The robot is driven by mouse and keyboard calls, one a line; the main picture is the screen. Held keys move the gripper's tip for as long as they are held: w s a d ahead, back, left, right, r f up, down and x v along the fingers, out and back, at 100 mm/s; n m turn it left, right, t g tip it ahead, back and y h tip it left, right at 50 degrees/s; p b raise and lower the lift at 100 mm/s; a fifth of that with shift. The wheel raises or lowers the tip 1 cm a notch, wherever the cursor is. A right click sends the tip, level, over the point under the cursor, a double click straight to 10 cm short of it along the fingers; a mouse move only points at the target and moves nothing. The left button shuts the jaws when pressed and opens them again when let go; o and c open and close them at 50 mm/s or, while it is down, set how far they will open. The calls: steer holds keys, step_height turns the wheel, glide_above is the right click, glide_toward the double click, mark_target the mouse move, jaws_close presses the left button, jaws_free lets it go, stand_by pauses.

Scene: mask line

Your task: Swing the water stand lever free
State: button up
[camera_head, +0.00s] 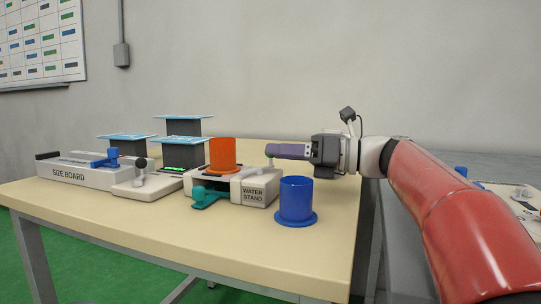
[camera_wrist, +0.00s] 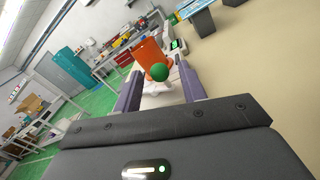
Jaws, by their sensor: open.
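The water stand (camera_head: 253,194) is a low white block on the cream table, with an orange cup (camera_head: 222,155) standing on it. The cup also shows in the wrist view (camera_wrist: 149,53). A pale lever (camera_head: 270,162) rises at the stand's right end. In the wrist view its green ball knob (camera_wrist: 159,72) appears between the two fingers, on a white base. My gripper (camera_head: 270,150) points left at this end of the stand; in the wrist view its purple fingers (camera_wrist: 159,67) are open on either side of the knob. Contact cannot be told. A teal clamp (camera_head: 207,197) sits at the stand's front.
A blue flanged cup (camera_head: 296,202) stands right of the water stand, near the table's front. The size board (camera_head: 75,172) is at the left, with several blue-topped dark stands (camera_head: 183,150) behind.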

steer(key=shift+x, duration=1.45)
jaws_close()
steer(key=shift+w+r+g+p, duration=0.1)
steer(key=shift+r+g+p, duration=0.2)
steer(key=shift+p, duration=0.5)
steer(key=n+g+p, duration=0.1)
steer(key=p, duration=0.2)
steer(key=shift+w+a+r+g, duration=0.1)
steer(key=shift+a+g, duration=0.05)
steer(key=shift+g, duration=0.25)
steer(key=n+g+p, duration=0.1)
steer(key=p, duration=0.2)
steer(key=n+g+p, duration=0.1)
steer(key=g+p, duration=0.1)
steer(key=shift+w+a+y+p, duration=0.1)
steer(key=shift+a+y+p, duration=0.2)
steer(key=shift+p, duration=0.1)
steer(key=g+p, duration=0.1)
steer(key=n+g+p, duration=0.1)
steer(key=shift+a+f+n+p, duration=0.15)
steer(key=shift+f+n+p, duration=0.15)
steer(key=shift+f, duration=0.15)
